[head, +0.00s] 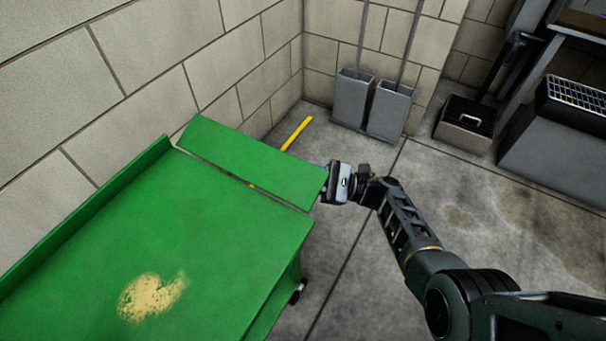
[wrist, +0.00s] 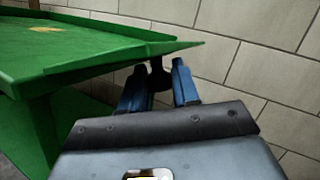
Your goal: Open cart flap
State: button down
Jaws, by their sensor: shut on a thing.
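The green cart (head: 215,235) stands at the left in the head view, against the block wall. Its flap (head: 255,162) is a long green panel at the cart's far end, with a narrow gap along the joint. In the wrist view the flap (wrist: 172,45) juts out from the cart's edge (wrist: 75,60), roughly level with the top. My gripper (head: 326,184) is at the flap's right end, shut on it. In the wrist view my blue fingers (wrist: 157,84) reach up to the flap's underside; the exact contact is hard to see.
A sandy yellow patch (head: 151,297) lies on the cart top. The block wall (head: 150,60) is close behind the cart. The concrete floor right of the cart is clear.

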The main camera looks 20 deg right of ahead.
jog(key=shift+f+m+t, duration=0.25)
jog(key=shift+m+t, duration=0.05)
jog(key=c, duration=0.9)
grip_release()
jog(key=shift+c, duration=0.2)
jog(key=shift+d, duration=0.1)
jog(key=v, duration=0.7)
jog(key=shift+s+d+b, duration=0.15)
jog(key=shift+d+b, duration=0.15)
jog(key=shift+f, duration=0.1)
